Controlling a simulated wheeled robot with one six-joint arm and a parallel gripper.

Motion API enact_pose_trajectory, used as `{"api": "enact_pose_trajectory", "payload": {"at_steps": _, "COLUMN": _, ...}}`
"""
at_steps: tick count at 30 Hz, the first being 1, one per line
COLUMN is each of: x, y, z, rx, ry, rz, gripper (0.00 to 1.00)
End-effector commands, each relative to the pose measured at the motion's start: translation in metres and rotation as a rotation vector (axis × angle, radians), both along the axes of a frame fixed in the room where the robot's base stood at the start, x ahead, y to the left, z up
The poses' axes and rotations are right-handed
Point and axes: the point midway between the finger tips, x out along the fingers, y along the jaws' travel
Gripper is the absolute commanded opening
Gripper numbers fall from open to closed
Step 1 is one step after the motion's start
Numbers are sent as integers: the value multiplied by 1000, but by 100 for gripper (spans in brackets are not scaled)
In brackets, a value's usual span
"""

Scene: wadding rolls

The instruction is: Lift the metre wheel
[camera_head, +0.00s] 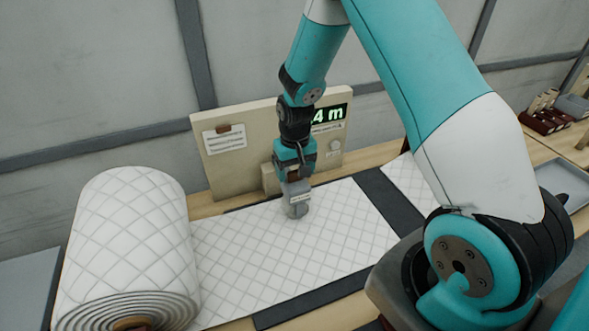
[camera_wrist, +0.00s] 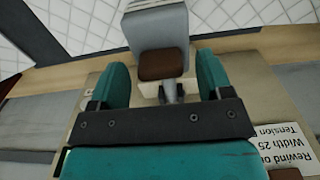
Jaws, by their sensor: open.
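The metre wheel is a grey housing (camera_head: 297,203) with a small label, down on the white quilted wadding (camera_head: 290,250) in front of the beige panel. In the wrist view its grey body (camera_wrist: 158,25) shows with a brown pad (camera_wrist: 163,65) on the near side. My gripper (camera_head: 292,168) is directly above it, pointing down. In the wrist view its two teal fingers stand apart, one on each side of the brown pad. I cannot tell whether they touch it. The wheel's underside is hidden.
A large roll of quilted wadding (camera_head: 130,240) stands at the left. The beige panel (camera_head: 232,165) behind carries a green display, partly hidden by my arm. A dark strip (camera_head: 388,200) crosses the table to the right. A grey tray (camera_head: 563,182) is at the far right.

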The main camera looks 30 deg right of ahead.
Motion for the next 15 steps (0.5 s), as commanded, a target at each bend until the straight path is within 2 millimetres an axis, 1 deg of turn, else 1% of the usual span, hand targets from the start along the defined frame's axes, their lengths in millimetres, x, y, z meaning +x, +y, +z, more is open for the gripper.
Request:
{"api": "enact_pose_trajectory", "payload": {"at_steps": 3, "x": 0, "y": 0, "z": -9, "rx": 0, "ry": 1, "rz": 0, "gripper": 72}}
{"api": "enact_pose_trajectory", "payload": {"at_steps": 6, "x": 0, "y": 0, "z": -12, "rx": 0, "ry": 0, "rz": 0, "gripper": 72}}
{"api": "enact_pose_trajectory", "payload": {"at_steps": 13, "x": 0, "y": 0, "z": -13, "rx": 0, "ry": -1, "rz": 0, "gripper": 72}}
{"api": "enact_pose_trajectory", "payload": {"at_steps": 14, "x": 0, "y": 0, "z": -13, "rx": 0, "ry": -1, "rz": 0, "gripper": 68}}
{"api": "enact_pose_trajectory", "payload": {"at_steps": 15, "x": 0, "y": 0, "z": -13, "rx": 0, "ry": -1, "rz": 0, "gripper": 59}}
